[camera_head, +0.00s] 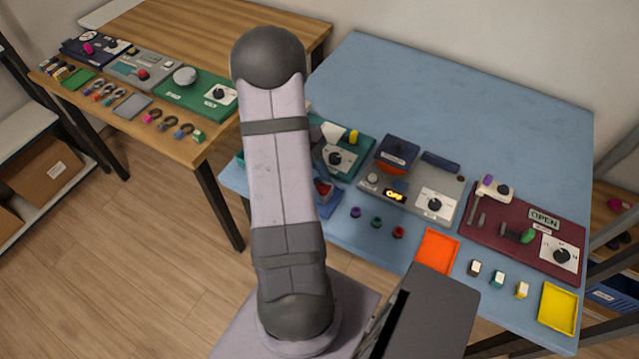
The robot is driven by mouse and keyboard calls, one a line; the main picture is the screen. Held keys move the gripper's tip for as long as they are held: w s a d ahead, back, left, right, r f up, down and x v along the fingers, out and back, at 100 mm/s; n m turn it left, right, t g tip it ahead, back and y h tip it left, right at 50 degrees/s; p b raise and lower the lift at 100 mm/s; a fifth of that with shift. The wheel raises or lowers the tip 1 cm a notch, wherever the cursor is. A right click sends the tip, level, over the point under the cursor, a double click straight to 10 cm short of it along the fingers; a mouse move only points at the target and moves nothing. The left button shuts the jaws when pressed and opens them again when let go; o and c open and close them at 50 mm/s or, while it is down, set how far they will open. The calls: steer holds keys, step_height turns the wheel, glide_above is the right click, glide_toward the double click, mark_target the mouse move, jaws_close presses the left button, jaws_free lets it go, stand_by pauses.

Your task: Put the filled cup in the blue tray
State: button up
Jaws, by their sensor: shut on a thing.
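The blue tray (331,209) lies near the front left of the blue table, partly hidden behind my arm. A small cup with red showing at its top (323,187) is at this tray; I cannot tell whether it touches the tray floor. My gripper (319,173) is mostly hidden behind my arm. It reaches down over the tray and is shut on the cup. The cup's contents are too small to tell clearly.
A green panel (357,143), a grey panel (374,195) and a maroon panel (490,234) stand on the blue table (440,105). Small coloured pieces, an orange tray (437,252) and a yellow tray (558,308) lie along the front. The table's back is clear.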

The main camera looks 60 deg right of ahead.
steer(key=shift+f+b, duration=0.3)
steer(key=o, duration=1.1)
steer(key=shift+r, duration=0.15)
steer(key=shift+r+p, duration=0.8)
steer(key=shift+r, duration=0.55)
steer(key=shift+r, duration=0.1)
step_height(320, 180, up, 8)
steer(key=p, duration=0.5)
